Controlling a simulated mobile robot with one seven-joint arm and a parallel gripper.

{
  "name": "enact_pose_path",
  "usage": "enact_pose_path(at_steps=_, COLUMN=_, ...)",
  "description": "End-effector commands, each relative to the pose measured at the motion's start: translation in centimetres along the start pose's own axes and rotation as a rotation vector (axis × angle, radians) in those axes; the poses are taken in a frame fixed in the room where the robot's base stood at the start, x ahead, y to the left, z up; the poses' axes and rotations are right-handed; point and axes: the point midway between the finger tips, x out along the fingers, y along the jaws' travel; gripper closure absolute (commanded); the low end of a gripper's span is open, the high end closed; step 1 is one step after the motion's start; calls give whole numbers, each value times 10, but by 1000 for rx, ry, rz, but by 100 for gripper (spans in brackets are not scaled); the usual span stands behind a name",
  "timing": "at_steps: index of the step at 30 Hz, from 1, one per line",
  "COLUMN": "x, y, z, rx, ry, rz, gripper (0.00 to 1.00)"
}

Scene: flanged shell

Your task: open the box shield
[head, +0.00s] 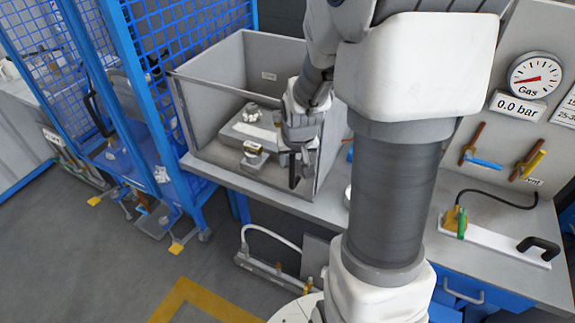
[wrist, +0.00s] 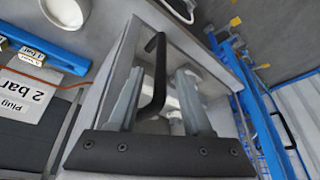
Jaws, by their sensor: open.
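The grey box (head: 205,112) stands on the bench, open at the top, with metal parts inside. Its shield appears to be the front panel nearest my gripper; the arm hides part of it. The black bent handle (head: 292,172) is on this front side. In the wrist view the handle (wrist: 156,75) runs between my two fingers. My gripper (head: 297,150) is at the box's front right, over the handle; in the wrist view the gripper (wrist: 158,92) is open, with one finger on each side of the handle. I cannot tell whether either finger touches it.
A blue mesh fence (head: 165,110) stands close on the left of the box. On the right are a gas gauge (head: 535,75), valves, and a white bar with a black handle (head: 497,243). A rack with a white hose (head: 275,262) is below the bench.

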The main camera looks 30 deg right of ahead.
Motion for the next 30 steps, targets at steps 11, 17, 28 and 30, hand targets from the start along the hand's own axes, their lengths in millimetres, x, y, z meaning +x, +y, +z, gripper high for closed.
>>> enact_pose_path(at_steps=11, x=28, y=0, z=0, rx=1, ry=1, rz=0, gripper=50)
enact_pose_path(at_steps=17, x=27, y=0, z=0, rx=1, ry=1, rz=0, gripper=50)
enact_pose_path(at_steps=28, x=27, y=0, z=0, rx=0, ry=1, rz=0, gripper=100)
enact_pose_path(at_steps=30, x=27, y=0, z=0, rx=0, ry=1, rz=0, gripper=100)
